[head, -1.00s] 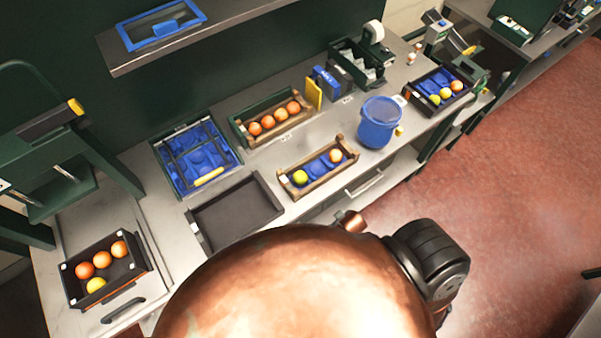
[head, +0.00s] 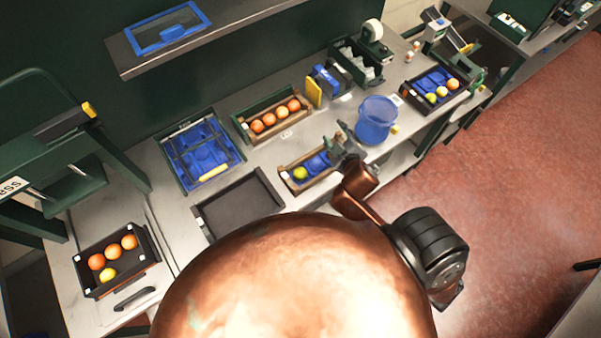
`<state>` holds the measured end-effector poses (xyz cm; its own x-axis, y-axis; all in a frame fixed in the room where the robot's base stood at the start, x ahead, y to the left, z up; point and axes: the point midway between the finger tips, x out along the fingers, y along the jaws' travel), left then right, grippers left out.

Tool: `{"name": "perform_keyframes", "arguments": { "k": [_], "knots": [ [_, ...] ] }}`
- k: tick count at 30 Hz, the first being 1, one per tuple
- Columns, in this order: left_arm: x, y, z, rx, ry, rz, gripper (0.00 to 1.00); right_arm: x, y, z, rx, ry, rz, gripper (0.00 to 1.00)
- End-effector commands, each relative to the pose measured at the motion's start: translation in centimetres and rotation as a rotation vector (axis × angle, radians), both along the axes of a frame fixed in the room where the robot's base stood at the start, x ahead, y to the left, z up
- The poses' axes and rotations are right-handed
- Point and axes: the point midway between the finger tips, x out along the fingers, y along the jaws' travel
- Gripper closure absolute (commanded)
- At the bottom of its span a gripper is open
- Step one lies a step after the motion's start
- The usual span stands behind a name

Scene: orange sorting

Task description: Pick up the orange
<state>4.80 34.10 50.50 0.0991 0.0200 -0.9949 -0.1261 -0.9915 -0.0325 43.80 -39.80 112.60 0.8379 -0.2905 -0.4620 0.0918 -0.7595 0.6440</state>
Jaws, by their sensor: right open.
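A small wooden crate (head: 293,187) with a blue liner stands near the counter's front edge. A yellow-green fruit (head: 300,173) lies at its left end. My right gripper (head: 340,146) is open over the crate's right end. It hides that end and the orange there, so I cannot tell whether it touches the fruit. My left gripper is not in view.
A blue bucket (head: 376,121) stands close to the right of my right gripper. An empty dark tray (head: 240,204) is left of the crate. A wooden crate of oranges (head: 246,134) stands behind. Dark boxes with fruit stand at the far left (head: 127,268) and far right (head: 457,97).

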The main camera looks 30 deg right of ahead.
Motion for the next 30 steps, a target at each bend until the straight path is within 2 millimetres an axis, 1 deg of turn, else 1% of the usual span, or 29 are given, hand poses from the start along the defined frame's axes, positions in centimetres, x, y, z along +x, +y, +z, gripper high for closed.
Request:
{"name": "perform_keyframes", "arguments": {
  "k": [1,2,3,5,6,8,9,11,12,13,14,15,17,18,19,20,21,22,23,24,26,27,28,29,30],
  "knots": [
    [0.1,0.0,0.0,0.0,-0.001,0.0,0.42,1.8,0.5,2.1,-0.073,-0.062,0.055,0.57],
    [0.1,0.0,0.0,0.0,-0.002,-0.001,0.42,2.7,1.1,3.5,-0.117,-0.103,0.091,0.57],
    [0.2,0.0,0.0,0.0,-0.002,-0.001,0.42,4.0,1.9,5.4,-0.182,-0.159,0.143,0.57],
    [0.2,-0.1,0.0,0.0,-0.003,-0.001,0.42,5.8,3.9,8.6,-0.296,-0.252,0.238,0.57],
    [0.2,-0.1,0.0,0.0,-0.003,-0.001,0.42,6.8,5.6,10.8,-0.382,-0.318,0.313,0.57],
    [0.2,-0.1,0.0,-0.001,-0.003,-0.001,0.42,8.0,9.2,14.0,-0.531,-0.425,0.448,0.57],
    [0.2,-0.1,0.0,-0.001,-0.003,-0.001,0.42,8.4,12.1,15.7,-0.643,-0.495,0.553,0.57],
    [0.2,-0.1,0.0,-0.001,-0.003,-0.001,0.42,8.3,16.7,17.3,-0.816,-0.59,0.723,0.57],
    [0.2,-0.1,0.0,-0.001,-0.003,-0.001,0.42,7.8,19.7,17.4,-0.932,-0.644,0.843,0.57],
    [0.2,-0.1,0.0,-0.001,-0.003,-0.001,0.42,7.2,21.8,17.2,-1.02,-0.676,0.935,0.57],
    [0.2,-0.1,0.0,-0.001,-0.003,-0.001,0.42,6.5,23.7,16.5,-1.106,-0.702,1.03,0.57],
    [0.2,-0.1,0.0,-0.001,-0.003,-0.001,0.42,5.5,25.8,15.0,-1.222,-0.729,1.161,0.57],
    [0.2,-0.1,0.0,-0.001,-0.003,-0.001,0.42,3.9,27.9,11.8,-1.392,-0.742,1.363,0.57],
    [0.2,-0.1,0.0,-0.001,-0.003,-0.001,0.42,2.9,28.4,9.1,-1.503,-0.731,1.501,0.57],
    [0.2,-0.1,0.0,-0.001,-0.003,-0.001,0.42,2.2,28.4,7.0,-1.581,-0.713,1.605,0.57],
    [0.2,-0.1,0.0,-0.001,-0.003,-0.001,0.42,1.6,27.8,4.8,-1.655,-0.684,1.706,0.57],
    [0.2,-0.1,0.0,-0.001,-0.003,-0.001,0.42,0.8,26.6,2.0,-1.744,-0.635,1.837,0.57],
    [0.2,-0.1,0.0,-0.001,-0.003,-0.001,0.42,0.5,25.2,0.1,-1.805,-0.589,1.929,0.57],
    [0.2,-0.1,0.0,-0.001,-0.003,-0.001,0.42,0.1,23.8,-1.7,-1.858,-0.539,2.017,0.57],
    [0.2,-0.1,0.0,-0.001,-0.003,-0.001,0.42,-0.2,21.5,-3.7,-1.917,-0.464,2.122,0.57],
    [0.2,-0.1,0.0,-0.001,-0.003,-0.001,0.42,-0.5,18.1,-5.9,-1.984,-0.351,2.257,0.57],
    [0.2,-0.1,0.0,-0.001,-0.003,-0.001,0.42,-0.6,16.0,-7.0,-2.015,-0.279,2.33,0.57],
    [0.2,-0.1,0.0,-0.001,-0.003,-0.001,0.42,-0.7,14.6,-7.6,-2.034,-0.229,2.375,0.57],
    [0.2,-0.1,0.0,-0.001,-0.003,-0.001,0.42,-0.7,13.4,-8.0,2.012,0.182,-2.369,0.57],
    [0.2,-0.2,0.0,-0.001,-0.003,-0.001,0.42,-0.8,12.1,-8.5,1.978,0.133,-2.354,0.57]
  ]
}}
